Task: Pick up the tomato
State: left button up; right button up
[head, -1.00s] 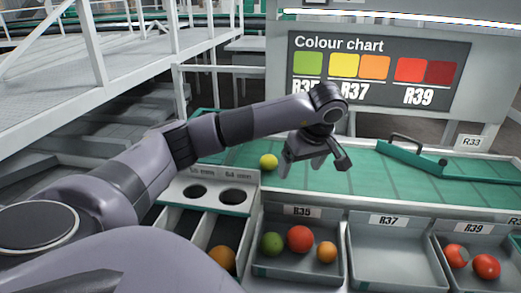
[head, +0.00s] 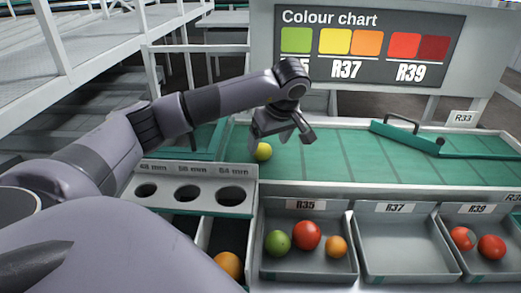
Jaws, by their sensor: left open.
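A yellow tomato (head: 263,151) lies on the green belt (head: 330,160), near the belt's left part. My left gripper (head: 280,139) is open above the belt, just above and beside the yellow tomato, and its near finger is close to the tomato's upper edge. I cannot tell whether they touch. Nothing shows between the fingers. My right gripper is not in view.
The R35 tray (head: 300,273) holds green, red and orange tomatoes. The R37 tray (head: 400,247) is empty. The R39 tray (head: 470,265) holds red tomatoes. A sizing plate with holes (head: 215,178) stands left, and a green gate (head: 410,139) crosses the belt at right.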

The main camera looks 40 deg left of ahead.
aim_at(265, 148)
pick_arm(q)
jog(key=x, duration=0.5)
jog(key=shift+w+a+f+p, duration=0.1)
jog(key=shift+a+p, duration=0.1)
jog(key=shift+p, duration=0.15)
jog(key=c, duration=0.8)
